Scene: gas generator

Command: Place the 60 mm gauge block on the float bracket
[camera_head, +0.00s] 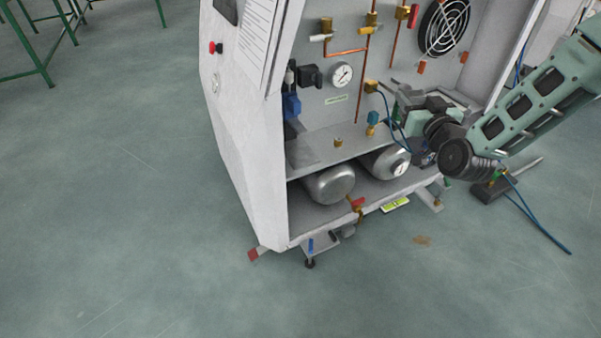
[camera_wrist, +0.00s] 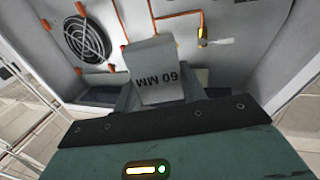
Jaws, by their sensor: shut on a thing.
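The 60 mm gauge block (camera_wrist: 155,68) is a grey block marked "60 MM", which reads upside down in the wrist view. My gripper (camera_wrist: 158,92) is shut on it, with one finger on each side of the block. In the head view my gripper (camera_head: 402,108) reaches into the right part of the open cabinet, above its middle shelf. I cannot make out the block there behind my arm. I cannot pick out the float bracket for sure in either view; it may be hidden by my arm or by the block.
The white cabinet (camera_head: 246,150) has copper pipes, a round gauge (camera_head: 342,75) and a fan (camera_head: 444,27) on its back panel. Two metal cylinders (camera_head: 330,184) lie below the shelf. A blue cable hangs near my gripper. The floor in front is mostly clear.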

